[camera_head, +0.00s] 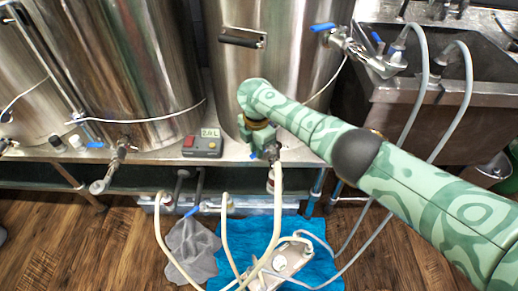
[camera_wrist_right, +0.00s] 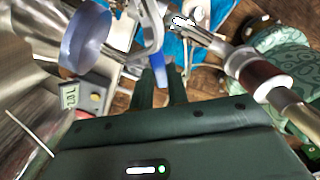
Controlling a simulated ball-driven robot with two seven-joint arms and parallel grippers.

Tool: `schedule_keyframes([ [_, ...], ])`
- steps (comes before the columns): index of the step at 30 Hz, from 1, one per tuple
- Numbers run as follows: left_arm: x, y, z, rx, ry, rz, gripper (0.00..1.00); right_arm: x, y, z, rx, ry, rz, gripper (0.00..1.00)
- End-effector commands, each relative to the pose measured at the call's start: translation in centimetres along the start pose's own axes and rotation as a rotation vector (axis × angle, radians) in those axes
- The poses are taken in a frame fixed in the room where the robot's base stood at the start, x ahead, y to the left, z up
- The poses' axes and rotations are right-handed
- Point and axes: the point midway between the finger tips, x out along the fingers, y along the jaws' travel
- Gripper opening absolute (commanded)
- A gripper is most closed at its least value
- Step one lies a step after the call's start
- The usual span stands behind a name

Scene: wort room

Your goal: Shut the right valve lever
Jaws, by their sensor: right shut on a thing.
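The right valve lever, a blue strip (camera_wrist_right: 160,74), shows between the two dark fingers of my right gripper (camera_wrist_right: 160,90) in the wrist view. The gripper is shut on it. In the head view, my right gripper (camera_head: 266,146) is at the lower front of the right steel kettle (camera_head: 284,70), and it hides the lever and most of the valve. A pale hose (camera_head: 277,200) hangs just below it. How far the lever is turned cannot be told. My left gripper is not in view.
A control box (camera_head: 203,146) with a red button stands left of my right gripper. The middle kettle (camera_head: 125,65) has its own valve (camera_head: 118,152). A pump (camera_head: 285,265) with hoses lies on a blue towel (camera_head: 318,268) on the floor. A sink (camera_head: 440,90) is at right.

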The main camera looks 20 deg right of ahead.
Motion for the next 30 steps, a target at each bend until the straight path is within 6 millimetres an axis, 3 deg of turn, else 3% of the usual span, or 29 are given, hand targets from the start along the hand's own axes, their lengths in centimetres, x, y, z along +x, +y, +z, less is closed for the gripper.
schedule_keyframes([
  [17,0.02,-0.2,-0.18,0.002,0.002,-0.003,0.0,0.16,0.14,-0.03,0.032,0.0,-0.003,0.0],
  [18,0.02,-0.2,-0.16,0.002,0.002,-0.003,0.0,0.16,0.13,-0.02,0.032,0.0,-0.003,0.24],
  [20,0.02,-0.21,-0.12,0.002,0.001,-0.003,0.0,0.14,0.15,-0.02,0.032,0.0,-0.003,0.38],
  [30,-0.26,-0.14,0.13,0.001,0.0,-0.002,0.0,-0.53,0.22,0.0,0.032,0.0,0.001,0.38],
])
